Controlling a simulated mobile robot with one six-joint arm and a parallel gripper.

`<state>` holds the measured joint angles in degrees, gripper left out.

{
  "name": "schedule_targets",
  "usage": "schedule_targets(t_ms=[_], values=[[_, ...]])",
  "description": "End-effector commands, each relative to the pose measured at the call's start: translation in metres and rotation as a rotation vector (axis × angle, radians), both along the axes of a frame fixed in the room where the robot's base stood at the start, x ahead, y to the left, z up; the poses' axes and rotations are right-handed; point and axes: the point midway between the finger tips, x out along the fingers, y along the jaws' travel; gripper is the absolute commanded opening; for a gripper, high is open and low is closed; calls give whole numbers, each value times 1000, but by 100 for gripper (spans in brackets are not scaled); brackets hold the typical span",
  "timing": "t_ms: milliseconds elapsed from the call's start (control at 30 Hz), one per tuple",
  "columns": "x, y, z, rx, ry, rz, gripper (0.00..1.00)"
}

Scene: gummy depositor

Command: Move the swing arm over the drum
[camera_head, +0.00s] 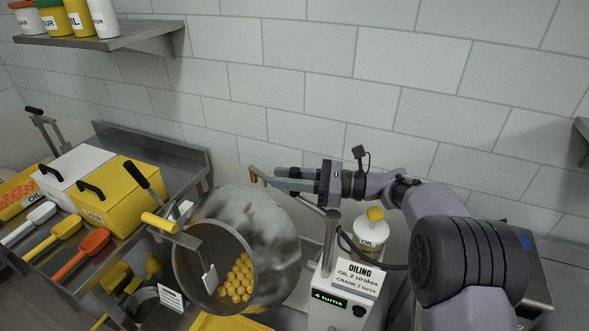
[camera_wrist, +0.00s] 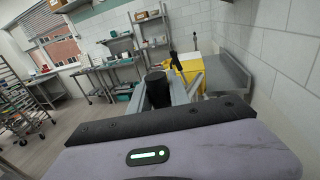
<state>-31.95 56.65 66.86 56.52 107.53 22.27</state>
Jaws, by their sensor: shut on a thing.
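The swing arm (camera_head: 258,176) shows as a thin brass-coloured bar by a grey post (camera_head: 331,235), above and behind the drum's right side. My gripper (camera_head: 284,181) is shut on its black grip, which also shows between the two grey fingers in the wrist view (camera_wrist: 157,86). The fingers hide part of the arm. The round metal drum (camera_head: 270,235) is tilted with its mouth toward the lower left, and yellow gummies (camera_head: 238,280) lie inside. In the head view the brass end appears above the drum's upper right; its exact height over the drum cannot be told.
A crank with a yellow handle (camera_head: 159,222) is at the drum's left. A box labelled OILING (camera_head: 345,285) reads 4 turns, with an oil bottle (camera_head: 368,238) behind. A yellow bin (camera_head: 120,190) and scoops (camera_head: 66,228) stand left. A shelf (camera_head: 110,35) is on the wall.

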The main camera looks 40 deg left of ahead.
Motion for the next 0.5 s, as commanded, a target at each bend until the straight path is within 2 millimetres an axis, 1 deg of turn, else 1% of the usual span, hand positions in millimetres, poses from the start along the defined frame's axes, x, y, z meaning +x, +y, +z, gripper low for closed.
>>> schedule_targets(t_ms=[67,300,500], values=[[-7,-2,-1,-1,3,15,0],[-30,-8,-1,0,3,232,0],[-46,-14,0,1,2,374,0]])
